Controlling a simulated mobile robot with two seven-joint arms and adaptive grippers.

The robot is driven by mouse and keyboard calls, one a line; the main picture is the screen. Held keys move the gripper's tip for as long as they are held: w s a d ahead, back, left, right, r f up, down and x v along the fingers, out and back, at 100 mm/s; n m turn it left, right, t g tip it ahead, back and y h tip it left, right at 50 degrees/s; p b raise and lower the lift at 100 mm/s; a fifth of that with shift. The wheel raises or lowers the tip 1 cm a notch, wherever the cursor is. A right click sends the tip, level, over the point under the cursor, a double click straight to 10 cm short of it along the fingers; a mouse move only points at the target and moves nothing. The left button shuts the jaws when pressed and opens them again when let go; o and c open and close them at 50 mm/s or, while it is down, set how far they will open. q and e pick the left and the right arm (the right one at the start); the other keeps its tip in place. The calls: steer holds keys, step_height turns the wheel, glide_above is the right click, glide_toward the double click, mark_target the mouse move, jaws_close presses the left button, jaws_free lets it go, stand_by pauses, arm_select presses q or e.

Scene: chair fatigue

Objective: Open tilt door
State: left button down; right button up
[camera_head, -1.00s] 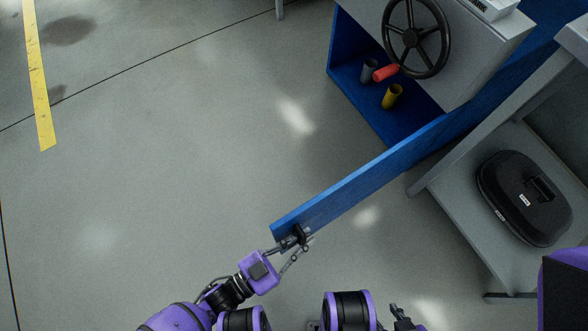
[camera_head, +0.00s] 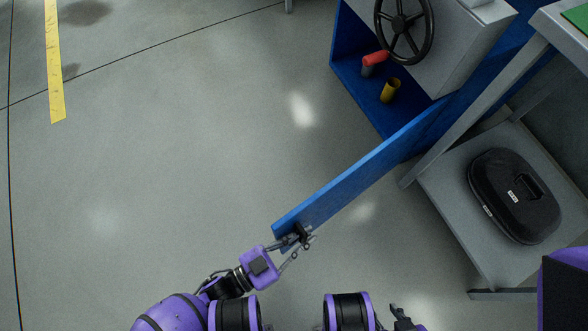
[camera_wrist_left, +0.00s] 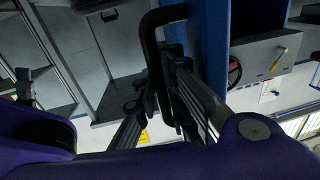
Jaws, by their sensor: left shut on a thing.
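The blue tilt door (camera_head: 345,190) stands out from the blue cabinet (camera_head: 357,88) as a long narrow panel seen from above, well swung open. Its free end is at my left gripper (camera_head: 301,237). The left gripper is shut on the door's black handle, which shows in the left wrist view (camera_wrist_left: 152,55) as a bent bar beside the blue door panel (camera_wrist_left: 208,50). My right gripper (camera_head: 403,320) is at the bottom edge of the head view, away from the door. Only part of it shows, so its finger opening is unclear.
A black handwheel (camera_head: 404,24) is on the grey machine above the cabinet. Red (camera_head: 375,58) and yellow (camera_head: 390,91) cylinders are in the cabinet. A grey shelf (camera_head: 455,215) with a black case (camera_head: 514,195) stands at right. Floor left of the door is clear.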

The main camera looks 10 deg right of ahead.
arm_select(q)
steer(key=shift+s+d+r, duration=0.15)
steer(key=shift+d+r, duration=0.1)
arm_select(e)
steer(key=shift+s, duration=0.1)
arm_select(q)
steer(key=c, duration=2.1)
jaws_free()
steer(key=shift+a+f, duration=0.15)
steer(key=shift+a, duration=0.05)
steer(key=v, duration=1.1)
steer(key=shift+s+a, duration=0.2)
steer(key=shift+a, duration=0.15)
arm_select(e)
steer(key=shift+s+d, duration=0.1)
steer(key=shift+s, duration=0.25)
